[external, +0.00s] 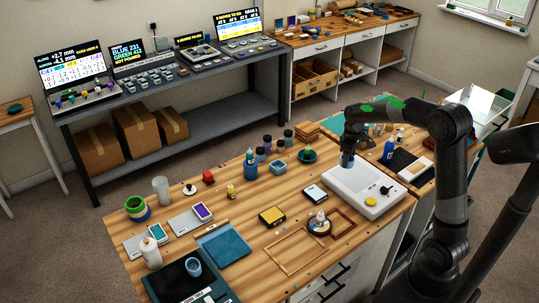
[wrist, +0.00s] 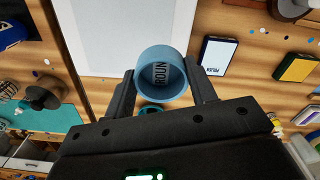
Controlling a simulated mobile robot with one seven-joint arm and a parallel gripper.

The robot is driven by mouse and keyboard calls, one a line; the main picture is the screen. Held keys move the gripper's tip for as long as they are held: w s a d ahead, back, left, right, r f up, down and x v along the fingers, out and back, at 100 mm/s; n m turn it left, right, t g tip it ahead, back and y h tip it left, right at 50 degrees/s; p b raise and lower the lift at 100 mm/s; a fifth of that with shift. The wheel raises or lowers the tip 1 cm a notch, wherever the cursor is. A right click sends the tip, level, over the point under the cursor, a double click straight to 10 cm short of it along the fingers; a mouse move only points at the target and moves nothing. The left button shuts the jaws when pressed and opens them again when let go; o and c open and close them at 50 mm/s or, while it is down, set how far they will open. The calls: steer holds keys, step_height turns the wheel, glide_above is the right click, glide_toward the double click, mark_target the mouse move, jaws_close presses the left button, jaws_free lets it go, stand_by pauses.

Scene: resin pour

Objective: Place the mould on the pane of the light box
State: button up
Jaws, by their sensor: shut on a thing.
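My gripper (wrist: 162,88) is shut on a blue round mould (wrist: 160,52) with lettering inside; its opening faces the wrist camera. In the external view my gripper (external: 347,158) is at the back left part of the white light box (external: 345,199), with the mould small and partly hidden at its tip. The light box has a pale grey pane (wrist: 115,25), a yellow button and a dark knob. In the wrist view the mould overlaps the near edge of the pane. I cannot tell whether it touches the pane.
A white-and-dark card (external: 315,193), a yellow-and-black box (external: 272,215) and a wooden frame (external: 295,252) lie left of the light box.

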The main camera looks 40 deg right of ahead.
steer(key=s+d+r, duration=0.1)
steer(key=s+d, duration=0.3)
steer(key=d, duration=0.3)
steer(key=s+d+r, duration=0.2)
steer(key=s+d, duration=0.2)
steer(key=d, duration=0.3)
glide_above(356, 175)
step_height(356, 175, down, 7)
steer(key=shift+f, duration=2.2)
steer(key=shift+f, duration=0.1)
steer(key=o, duration=1)
steer(key=shift+c, duration=0.2)
